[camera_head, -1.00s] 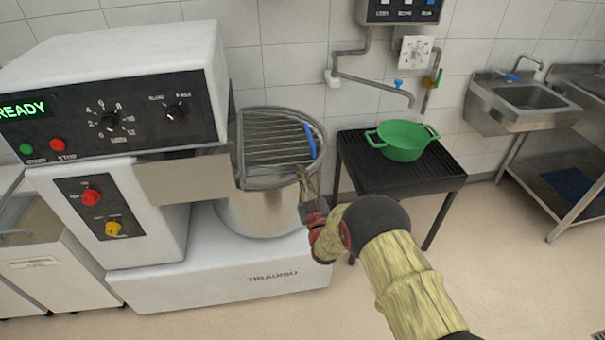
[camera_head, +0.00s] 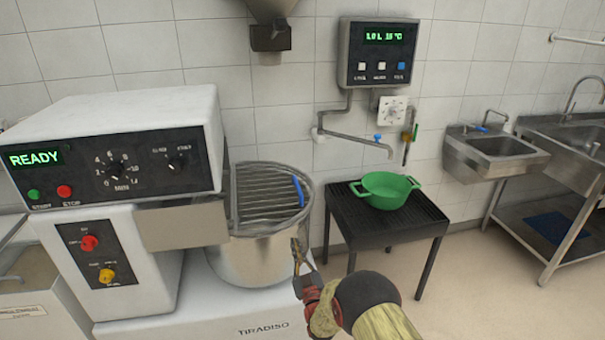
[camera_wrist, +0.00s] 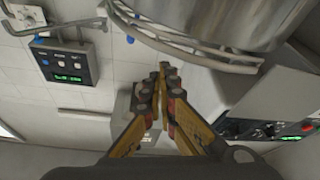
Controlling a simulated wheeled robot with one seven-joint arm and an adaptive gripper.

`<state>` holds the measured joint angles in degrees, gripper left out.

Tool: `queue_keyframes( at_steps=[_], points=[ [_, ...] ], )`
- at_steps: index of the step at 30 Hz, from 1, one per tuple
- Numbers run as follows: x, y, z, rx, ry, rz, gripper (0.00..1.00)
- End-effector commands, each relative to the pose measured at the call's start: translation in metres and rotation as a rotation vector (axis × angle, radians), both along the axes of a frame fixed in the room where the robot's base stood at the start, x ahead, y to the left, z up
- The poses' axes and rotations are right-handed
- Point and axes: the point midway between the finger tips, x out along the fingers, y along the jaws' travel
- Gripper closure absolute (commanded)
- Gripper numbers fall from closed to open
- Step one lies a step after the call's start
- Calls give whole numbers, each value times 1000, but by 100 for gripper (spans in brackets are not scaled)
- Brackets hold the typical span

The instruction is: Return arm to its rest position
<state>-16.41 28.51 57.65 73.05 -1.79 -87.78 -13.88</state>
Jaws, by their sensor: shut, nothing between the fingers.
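My gripper (camera_head: 297,252) is at the front right of the mixer bowl (camera_head: 258,262) in the head view, close to its side; I cannot tell whether it touches. In the wrist view my gripper (camera_wrist: 161,72) has its fingertips together with nothing between them. The steel bowl (camera_wrist: 230,22) shows there at the top, with its wire guard rim. The mixer (camera_head: 120,140) has a white body and a green READY display. The wire guard (camera_head: 262,198) with a blue handle (camera_head: 298,192) lies over the bowl.
A green two-handled tub (camera_head: 385,190) stands on a black slatted table (camera_head: 350,222) right of the mixer. Above it are a water meter panel (camera_head: 380,55) and a tap pipe (camera_head: 355,140). Steel sinks (camera_head: 500,146) line the right wall. The floor at the lower right is clear.

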Motion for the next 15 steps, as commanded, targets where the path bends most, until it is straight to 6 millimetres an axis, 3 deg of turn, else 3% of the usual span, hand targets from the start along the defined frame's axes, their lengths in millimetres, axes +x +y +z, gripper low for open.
queue_keyframes(
  at_steps=[4, 7, 10, 12, 15],
  points=[
    [9, 2, -35, -22, 133, 3, 100],
    [3, 0, -94, -62, 334, 2, 100],
    [-15, -7, -154, -109, 568, -7, 100],
    [-30, -12, -176, -137, 713, -15, 100],
    [-55, -25, -189, -169, 903, -35, 100]
  ],
)
